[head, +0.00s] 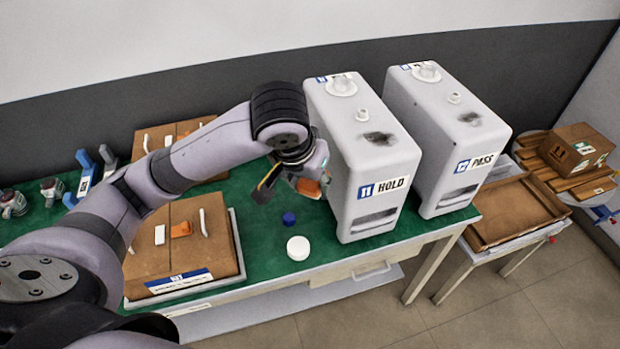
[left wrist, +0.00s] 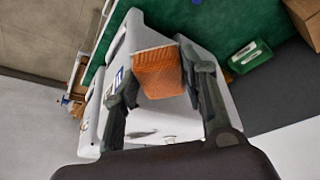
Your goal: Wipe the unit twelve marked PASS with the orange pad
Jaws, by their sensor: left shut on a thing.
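The unit marked PASS (head: 437,133), its label reading 12, is a tall white canister on the right of the green bench. A dark smudge (head: 470,118) marks its sloped top. The unit marked 11 HOLD (head: 362,175) stands to its left with a similar smudge (head: 380,138). My left gripper (head: 296,183) is beside the HOLD unit's left side, apart from the PASS unit. It is shut on the orange pad (head: 309,187), which shows clearly between the fingers in the left wrist view (left wrist: 158,72). My right gripper is not in view.
A blue cap (head: 289,218) and a white round lid (head: 298,248) lie on the bench (head: 262,225) below the gripper. Brown cases (head: 160,262) stand at left. A brown tray (head: 512,212) and cardboard box (head: 575,148) are at right.

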